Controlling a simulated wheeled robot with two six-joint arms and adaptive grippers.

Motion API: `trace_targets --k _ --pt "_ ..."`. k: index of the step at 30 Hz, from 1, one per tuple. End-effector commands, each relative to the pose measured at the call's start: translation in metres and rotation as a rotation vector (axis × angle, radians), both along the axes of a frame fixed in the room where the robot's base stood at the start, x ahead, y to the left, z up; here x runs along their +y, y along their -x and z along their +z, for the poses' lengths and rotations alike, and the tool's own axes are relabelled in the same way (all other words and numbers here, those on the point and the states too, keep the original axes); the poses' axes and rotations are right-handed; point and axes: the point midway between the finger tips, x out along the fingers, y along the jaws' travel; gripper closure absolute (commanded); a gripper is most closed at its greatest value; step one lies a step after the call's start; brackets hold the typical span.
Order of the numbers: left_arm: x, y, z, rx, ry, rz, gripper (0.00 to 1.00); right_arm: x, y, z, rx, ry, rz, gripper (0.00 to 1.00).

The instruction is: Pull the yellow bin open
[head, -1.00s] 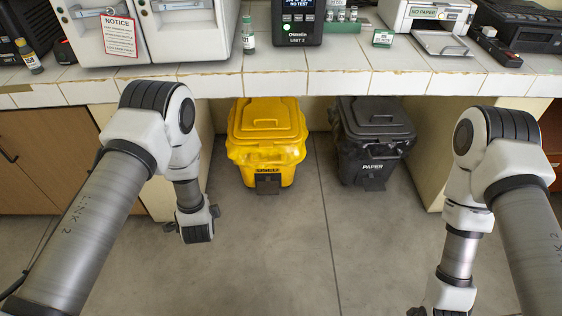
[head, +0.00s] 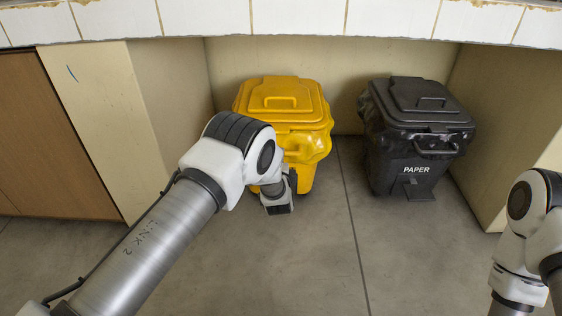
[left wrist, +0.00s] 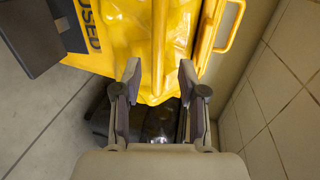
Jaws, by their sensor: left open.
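The yellow bin (head: 300,145) stands on the floor under the counter, with its lid (head: 281,97) down. My left arm covers the lower left of its front. In the left wrist view the yellow bin (left wrist: 130,28) fills the top middle. A yellow handle (left wrist: 232,28) shows on its right and a dark pedal-like plate on its left. My left gripper (left wrist: 159,82) is open, its two fingers apart at the yellow body, with a vertical yellow edge between them. Contact cannot be told. My right gripper is out of view; only part of the right arm shows.
A black bin (head: 405,125) marked PAPER stands to the right of the yellow one. A tiled counter edge (head: 300,20) hangs above both. Pale side walls (head: 160,100) bound the recess. The floor (head: 400,250) in front is clear.

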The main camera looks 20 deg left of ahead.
Motion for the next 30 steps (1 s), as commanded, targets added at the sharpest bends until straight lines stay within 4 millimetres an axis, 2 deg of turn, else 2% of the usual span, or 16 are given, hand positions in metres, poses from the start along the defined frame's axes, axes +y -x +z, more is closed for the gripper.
trace_targets --k 1,7,10,16,17,18,20,21,30 --pt "0.003 -0.009 -0.009 -0.003 0.002 0.002 0.59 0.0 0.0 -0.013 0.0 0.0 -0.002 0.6" --pt "0.012 -0.041 -0.015 0.0 0.001 0.0 0.59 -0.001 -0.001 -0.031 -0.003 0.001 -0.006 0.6" --pt "0.014 -0.048 -0.014 0.001 0.0 0.0 0.59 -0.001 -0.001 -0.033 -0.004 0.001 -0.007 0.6" --pt "0.014 -0.049 -0.012 0.002 0.0 0.0 0.59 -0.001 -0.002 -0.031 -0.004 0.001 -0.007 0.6" --pt "0.014 -0.049 -0.012 0.002 0.0 0.0 0.62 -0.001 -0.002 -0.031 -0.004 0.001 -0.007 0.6" --pt "0.014 -0.049 -0.012 0.002 0.0 0.0 0.76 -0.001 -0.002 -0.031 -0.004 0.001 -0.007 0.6" --pt "0.014 -0.049 -0.012 0.002 0.0 0.0 0.98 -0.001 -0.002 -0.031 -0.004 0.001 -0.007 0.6" --pt "0.014 -0.049 -0.012 0.002 0.0 0.0 1.0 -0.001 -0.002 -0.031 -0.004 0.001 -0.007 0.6" --pt "0.016 -0.049 -0.012 0.002 0.001 0.0 1.0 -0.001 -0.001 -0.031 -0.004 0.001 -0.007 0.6"
